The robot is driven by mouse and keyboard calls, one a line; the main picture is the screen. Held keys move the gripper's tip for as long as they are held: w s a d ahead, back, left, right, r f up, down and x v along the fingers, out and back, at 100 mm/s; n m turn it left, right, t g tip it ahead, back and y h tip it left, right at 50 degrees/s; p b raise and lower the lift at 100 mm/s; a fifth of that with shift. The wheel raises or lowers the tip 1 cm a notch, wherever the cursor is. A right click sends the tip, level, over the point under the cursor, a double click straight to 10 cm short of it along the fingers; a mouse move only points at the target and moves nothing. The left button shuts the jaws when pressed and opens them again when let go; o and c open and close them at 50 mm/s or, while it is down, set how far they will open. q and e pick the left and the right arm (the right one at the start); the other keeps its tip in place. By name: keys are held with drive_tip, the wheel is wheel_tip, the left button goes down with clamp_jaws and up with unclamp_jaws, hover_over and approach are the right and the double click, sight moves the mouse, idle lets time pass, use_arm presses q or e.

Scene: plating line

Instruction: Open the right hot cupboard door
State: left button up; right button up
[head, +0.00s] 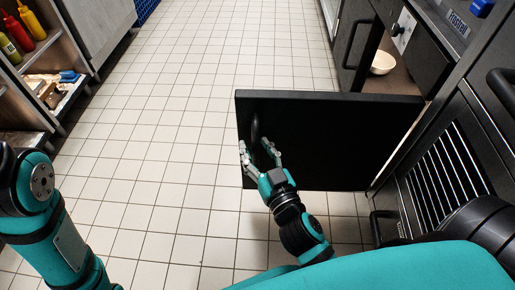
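The black hot cupboard door (335,138) stands swung out from the counter on the right, with its face toward me. Its dark handle (255,128) is near the door's left edge. My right gripper (257,147) is in front of that edge, just below the handle, with its fingers spread apart and nothing seen between them. I cannot tell whether a finger touches the handle or door. The cupboard opening (400,75) shows beyond the door's top edge. My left arm shows at the lower left, but its gripper is out of view.
A pale bowl (382,63) sits inside the cupboard. Another dark door with a handle (357,45) is farther along. A vented black unit (445,175) is nearer on the right. Shelves with sauce bottles (30,20) stand at left. The tiled floor (190,90) between is clear.

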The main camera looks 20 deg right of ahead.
drive_tip(key=s, duration=0.7)
drive_tip(key=shift+s+d, duration=0.15)
drive_tip(key=shift+s, duration=0.1)
idle(0.3)
